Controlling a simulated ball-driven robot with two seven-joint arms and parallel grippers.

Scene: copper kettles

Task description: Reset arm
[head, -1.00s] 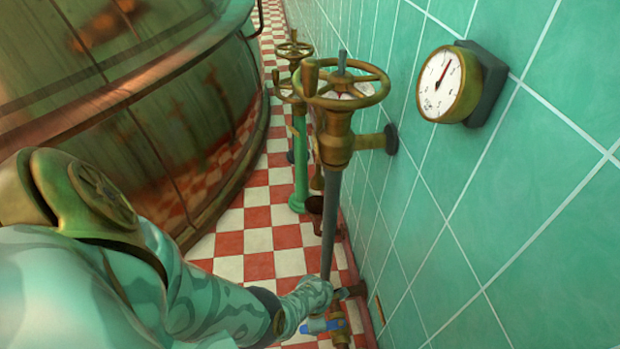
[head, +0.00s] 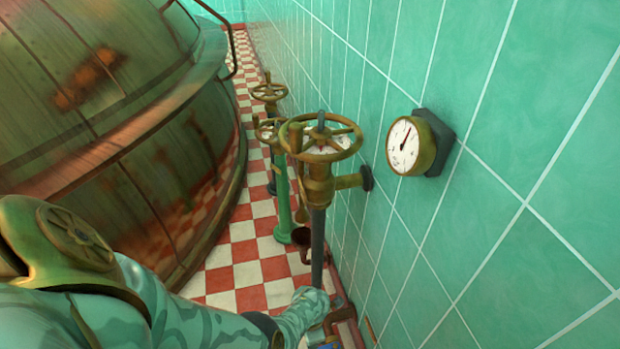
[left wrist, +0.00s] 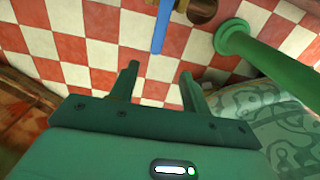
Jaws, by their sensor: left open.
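My left arm (head: 190,318) comes in from the lower left of the head view and reaches down beside the grey valve pipe near the wall. Its far end is at the bottom edge, and I cannot make out the fingers there. In the left wrist view my left gripper (left wrist: 159,70) is open, with two dark green fingers apart. Nothing is between them but checkered floor behind. A blue bar (left wrist: 160,28) shows beyond the fingertips, apart from them. My right gripper is in neither view.
A brass handwheel valve (head: 321,138) stands close by, with other handwheels (head: 268,92) behind it. A gauge (head: 410,146) sticks out from the tiled wall (head: 500,220). A large copper kettle (head: 130,150) fills the left. A green flanged pipe (left wrist: 235,40) is right of the fingers.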

